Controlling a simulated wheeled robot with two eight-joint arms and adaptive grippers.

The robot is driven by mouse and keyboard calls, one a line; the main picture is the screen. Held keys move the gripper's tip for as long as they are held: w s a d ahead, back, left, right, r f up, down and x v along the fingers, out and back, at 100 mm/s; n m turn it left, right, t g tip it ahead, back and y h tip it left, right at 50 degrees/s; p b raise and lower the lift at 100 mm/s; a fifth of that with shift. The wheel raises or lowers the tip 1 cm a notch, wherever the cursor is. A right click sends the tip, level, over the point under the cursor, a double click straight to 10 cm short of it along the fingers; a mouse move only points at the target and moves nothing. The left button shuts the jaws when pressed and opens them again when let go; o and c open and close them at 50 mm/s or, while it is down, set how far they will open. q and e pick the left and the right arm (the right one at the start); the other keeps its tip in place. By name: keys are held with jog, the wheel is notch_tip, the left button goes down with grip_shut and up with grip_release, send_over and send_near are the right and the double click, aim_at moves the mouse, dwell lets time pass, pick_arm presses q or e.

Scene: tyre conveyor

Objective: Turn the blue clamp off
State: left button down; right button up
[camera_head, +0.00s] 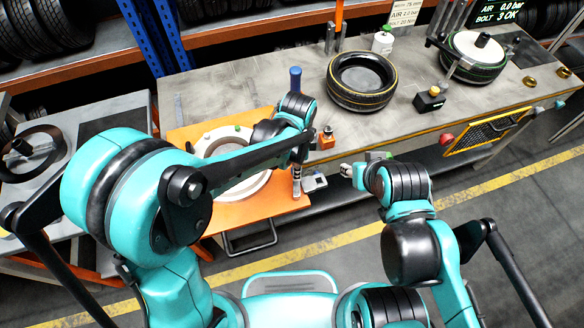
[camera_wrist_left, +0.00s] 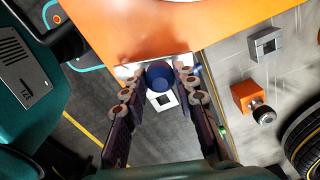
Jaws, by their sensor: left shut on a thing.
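The blue clamp shows as a round blue knob (camera_wrist_left: 158,74) at the edge of the orange board (camera_wrist_left: 150,35) in the left wrist view. My left gripper (camera_wrist_left: 160,90) has its fingers on either side of the knob and is shut on it. In the head view, my left gripper (camera_head: 297,175) points down at the right edge of the orange board (camera_head: 238,212); the knob's contact with the fingers is hidden there. A blue upright cylinder (camera_head: 295,78) shows behind my left wrist. My right gripper (camera_head: 361,165) is apart, in front of the bench; its finger opening is unclear.
A white ring (camera_head: 225,195) lies on the orange board, partly covered by my arm. A small orange device (camera_head: 327,138) stands close to my left gripper. A tyre (camera_head: 361,80) lies on the bench, with a black box (camera_head: 430,98) to its right. The floor in front is clear.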

pick_arm(q)
jog(key=shift+d+m, duration=0.5)
jog(key=shift+m, duration=0.5)
jog(key=c, duration=1.2)
grip_release()
jog(key=shift+r, duration=0.1)
notch_tip(320, 180, up, 12)
jog(key=shift+f, duration=0.1)
jog(key=s+a+f+n+t+b, duration=0.2)
jog(key=a+n, duration=0.4)
jog(key=a, duration=0.1)
jog(key=s+a+f+n+t+b, duration=0.2)
jog(key=s+a+n, duration=0.1)
jog(key=a+n, duration=0.4)
jog(key=s+a+f+n+t+b, duration=0.2)
jog(key=s+a+n+t, duration=0.1)
jog(key=a+n, duration=0.4)
jog(key=shift+a+f+b, duration=0.3)
jog(key=shift+a+f, duration=0.05)
jog(key=shift+a, duration=0.4)
